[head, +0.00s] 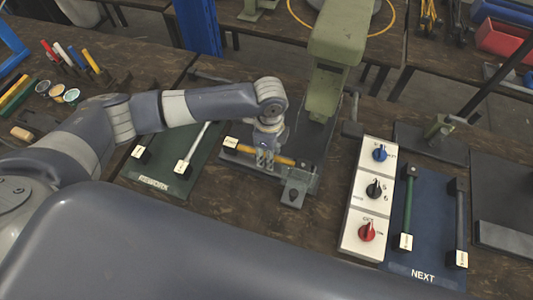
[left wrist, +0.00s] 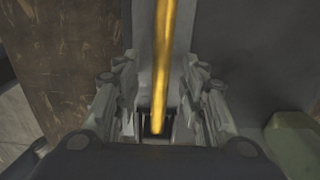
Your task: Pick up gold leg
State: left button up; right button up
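The gold leg (head: 282,160) lies across the base of the green press, with a white-labelled block (head: 231,145) at its left end. My left gripper (head: 266,158) points down over the leg's middle. In the left wrist view, the gold leg (left wrist: 166,60) runs lengthwise between the two fingers of my left gripper (left wrist: 162,112), with a visible gap on each side. The fingers are apart and not closed on it. How low the fingertips sit beside the leg is hard to tell. My right gripper is in neither view.
The green press (head: 338,45) rises just behind the leg. A dark green mat (head: 160,172) with a white leg lies to the left. A white control panel (head: 364,200) with three knobs and a blue mat (head: 427,200) with two legs are to the right.

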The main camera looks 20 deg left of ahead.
pick_arm(q)
jog(key=shift+f, duration=0.2)
grip_shut()
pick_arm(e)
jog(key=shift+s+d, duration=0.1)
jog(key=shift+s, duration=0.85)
